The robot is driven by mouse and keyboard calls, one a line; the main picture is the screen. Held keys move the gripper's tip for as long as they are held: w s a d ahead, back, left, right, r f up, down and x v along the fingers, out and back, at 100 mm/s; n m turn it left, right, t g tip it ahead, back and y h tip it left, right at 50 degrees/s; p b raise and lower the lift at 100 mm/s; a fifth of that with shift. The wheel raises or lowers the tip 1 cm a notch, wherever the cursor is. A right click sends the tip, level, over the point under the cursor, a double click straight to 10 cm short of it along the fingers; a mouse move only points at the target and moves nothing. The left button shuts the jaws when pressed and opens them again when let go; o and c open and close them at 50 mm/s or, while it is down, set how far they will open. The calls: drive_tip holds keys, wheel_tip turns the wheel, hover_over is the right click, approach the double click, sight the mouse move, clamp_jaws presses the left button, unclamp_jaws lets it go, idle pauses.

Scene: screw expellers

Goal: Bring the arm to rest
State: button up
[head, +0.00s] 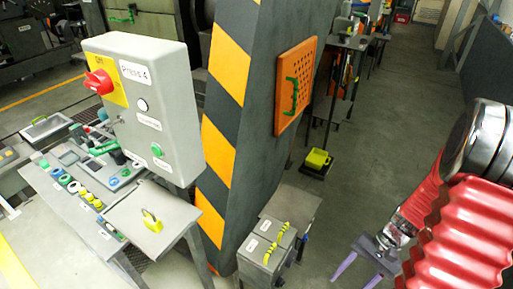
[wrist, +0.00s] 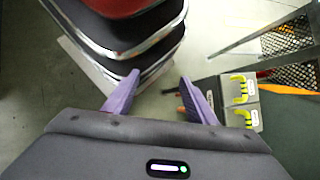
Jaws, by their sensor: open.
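My gripper (head: 354,281) hangs low at the lower right of the head view, at the end of my red-sleeved arm. Its two purple fingers are spread apart. In the wrist view the gripper (wrist: 160,77) also shows its fingers apart, with nothing between them but grey floor. It touches nothing that I can see.
Grey boxes with yellow handles (head: 268,246) stand left of my gripper, beside a striped pillar (head: 232,80). A control box (head: 150,105) stands over a sloped panel at left. A yellow-topped item (head: 318,160) is farther back. The floor (head: 385,120) behind my gripper is clear.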

drive_tip(key=a+r+n+t+h, duration=0.2)
drive_tip(key=a+r+n+t, duration=0.1)
drive_tip(key=r, duration=0.7)
drive_tip(key=a+r+n+t+h, duration=0.2)
drive_tip(key=a+r, duration=0.3)
drive_tip(key=r, duration=0.4)
drive_tip(key=a+r+n+t+h, duration=0.2)
drive_tip(key=a+r+n+t, duration=0.1)
drive_tip(key=r, duration=0.7)
drive_tip(key=shift+w+a+r+n+t, duration=0.3)
drive_tip(key=shift+a+n, duration=0.4)
drive_tip(key=shift+a, duration=0.4)
drive_tip(key=shift+c, duration=0.2)
